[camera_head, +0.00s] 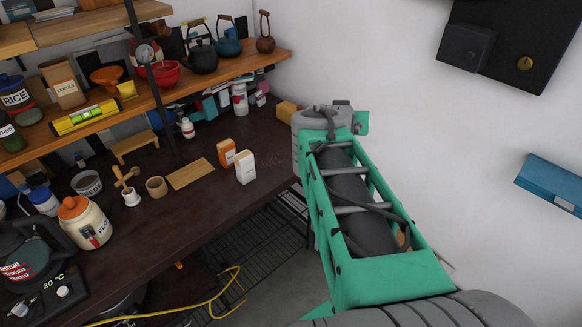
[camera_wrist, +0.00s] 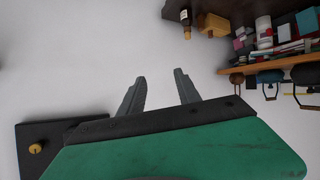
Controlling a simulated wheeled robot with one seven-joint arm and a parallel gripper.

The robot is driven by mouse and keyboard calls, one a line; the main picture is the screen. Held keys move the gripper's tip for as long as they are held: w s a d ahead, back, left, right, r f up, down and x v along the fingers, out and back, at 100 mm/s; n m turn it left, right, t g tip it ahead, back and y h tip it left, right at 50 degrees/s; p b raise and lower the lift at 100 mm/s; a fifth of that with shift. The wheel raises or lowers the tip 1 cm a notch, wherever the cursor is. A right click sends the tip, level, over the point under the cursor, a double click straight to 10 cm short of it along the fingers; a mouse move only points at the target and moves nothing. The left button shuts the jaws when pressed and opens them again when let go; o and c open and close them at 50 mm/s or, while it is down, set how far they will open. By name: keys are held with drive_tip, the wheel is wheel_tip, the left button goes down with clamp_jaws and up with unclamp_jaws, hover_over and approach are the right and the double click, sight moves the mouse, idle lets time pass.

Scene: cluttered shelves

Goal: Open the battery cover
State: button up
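No part is plainly marked as a battery cover. In the wrist view, a dark panel (camera_wrist: 75,128) with a yellow knob (camera_wrist: 36,149) shows at the lower left, beside my gripper. My gripper (camera_wrist: 160,77) is open and empty, its two fingers apart before the bare wall. In the head view my green arm hides the gripper.
A blue box (camera_head: 553,184) is on the wall at the right. Wooden shelves (camera_head: 225,67) with pots and jars, and a dark table (camera_head: 150,220) with cartons and a flour jar (camera_head: 84,223), fill the left. A yellow cable (camera_head: 205,303) lies below. The wall between is bare.

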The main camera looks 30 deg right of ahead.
drive_tip(key=w+a+f+n+y, duration=0.1)
drive_tip(key=a+f+y, duration=0.1)
drive_tip(key=a+f, duration=0.2)
drive_tip(key=a+f+n+y+b, duration=0.1)
drive_tip(key=a+f, duration=0.4)
drive_tip(key=a, duration=0.5)
drive_tip(key=shift+w+a+n+y, duration=0.35)
drive_tip(key=shift+n+y, duration=0.35)
drive_tip(key=shift+y, duration=0.4)
